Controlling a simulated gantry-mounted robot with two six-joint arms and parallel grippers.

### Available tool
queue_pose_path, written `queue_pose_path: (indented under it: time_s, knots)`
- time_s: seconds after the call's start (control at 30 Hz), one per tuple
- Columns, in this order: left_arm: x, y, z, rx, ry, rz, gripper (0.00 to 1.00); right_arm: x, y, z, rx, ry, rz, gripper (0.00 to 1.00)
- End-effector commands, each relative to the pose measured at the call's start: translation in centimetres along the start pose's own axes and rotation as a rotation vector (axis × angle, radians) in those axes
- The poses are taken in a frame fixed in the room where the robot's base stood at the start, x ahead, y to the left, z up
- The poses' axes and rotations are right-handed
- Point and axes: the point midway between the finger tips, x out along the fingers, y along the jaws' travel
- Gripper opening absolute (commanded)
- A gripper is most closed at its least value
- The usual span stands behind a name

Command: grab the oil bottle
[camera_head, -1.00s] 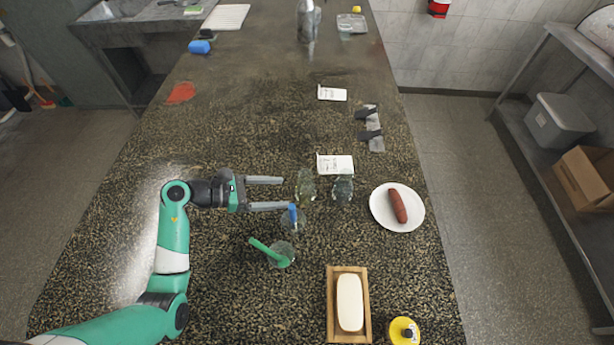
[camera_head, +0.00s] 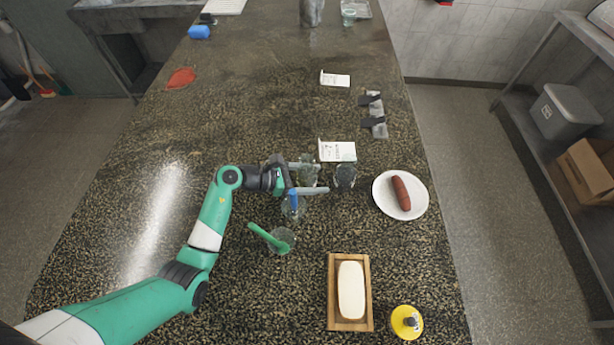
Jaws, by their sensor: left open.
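My left gripper (camera_head: 321,178) is open, with its fingers pointing right. A clear glass bottle (camera_head: 309,174), likely the oil bottle, stands between the two fingers; the fingers partly cover it. I cannot tell whether they touch it. A second, darker glass bottle (camera_head: 345,177) stands just right of the fingertips. A small clear bottle with a blue top (camera_head: 291,206) stands just in front of the lower finger. My right gripper is not in view.
White cards (camera_head: 337,151) stand behind the bottles. A white plate with a sausage (camera_head: 402,200) is to the right. A glass with a green brush (camera_head: 280,241), a wooden tray (camera_head: 333,290) with a white block and a yellow-lidded jar (camera_head: 407,322) are nearer.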

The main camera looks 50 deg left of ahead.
Motion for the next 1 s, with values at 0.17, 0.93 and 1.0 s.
queue_pose_path:
  time_s: [0.17, 0.93, 1.0]
  knots:
    - [0.54, 0.01, 0.08, 0.001, -0.001, 0.001, 0.79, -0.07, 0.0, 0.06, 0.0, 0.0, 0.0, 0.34]
    - [0.46, 0.01, 0.11, 0.0, -0.002, 0.001, 0.0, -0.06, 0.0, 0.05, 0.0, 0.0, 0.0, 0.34]
    - [0.44, 0.01, 0.16, 0.0, -0.002, 0.001, 0.0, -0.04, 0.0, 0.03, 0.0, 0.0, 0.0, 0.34]
